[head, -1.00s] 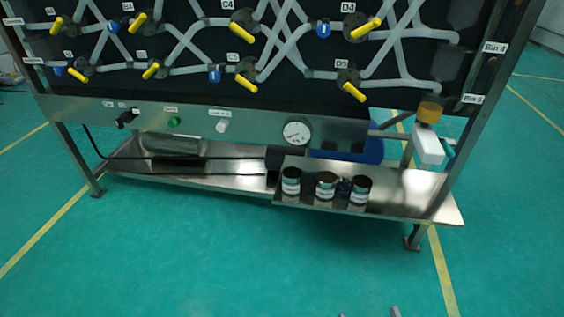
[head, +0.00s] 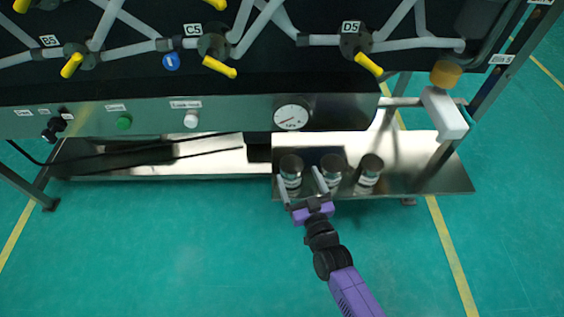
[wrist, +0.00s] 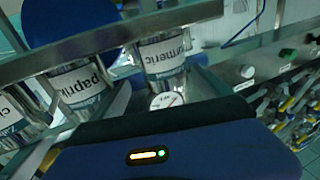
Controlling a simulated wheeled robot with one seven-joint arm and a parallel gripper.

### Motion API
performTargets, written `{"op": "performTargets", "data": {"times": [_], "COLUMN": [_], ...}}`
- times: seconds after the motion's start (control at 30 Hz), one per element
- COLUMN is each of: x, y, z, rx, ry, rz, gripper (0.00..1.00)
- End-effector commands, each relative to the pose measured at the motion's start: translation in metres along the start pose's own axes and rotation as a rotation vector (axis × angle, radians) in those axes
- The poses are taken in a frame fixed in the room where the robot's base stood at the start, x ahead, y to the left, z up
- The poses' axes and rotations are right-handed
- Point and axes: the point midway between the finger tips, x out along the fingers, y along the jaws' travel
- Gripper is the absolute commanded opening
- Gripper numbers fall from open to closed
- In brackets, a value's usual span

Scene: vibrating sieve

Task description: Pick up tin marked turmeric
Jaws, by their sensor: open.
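Three dark-lidded tins stand in a row on the metal shelf. In the wrist view the turmeric tin (wrist: 163,53) shows part of its white label, "umeric". By its place in the row it matches the left tin (head: 291,169) in the head view, where labels are too small to read. My gripper (head: 299,178) is open and empty. Its fingers reach the shelf's front edge, one on each side of the left tin in the picture; contact cannot be told.
The third tin (head: 369,170) stands at the right, its wrist-view label cut off. The metal shelf (head: 425,178) is clear to its right. Above is the panel with a gauge (head: 291,117) and knobs. A white box with an orange cap (head: 444,110) hangs at the right. Green floor lies in front.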

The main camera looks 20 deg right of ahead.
Motion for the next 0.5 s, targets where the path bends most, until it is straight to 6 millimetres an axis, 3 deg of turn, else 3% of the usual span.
{"op": "performTargets", "data": {"times": [0.27,0.5], "x": [-0.001,0.021], "y": [0.002,0.002], "z": [0.008,0.008], "rx": [-0.019,-0.023], "ry": [-0.006,-0.003], "rz": [0.007,0.007], "gripper": [0.88,0.88]}}
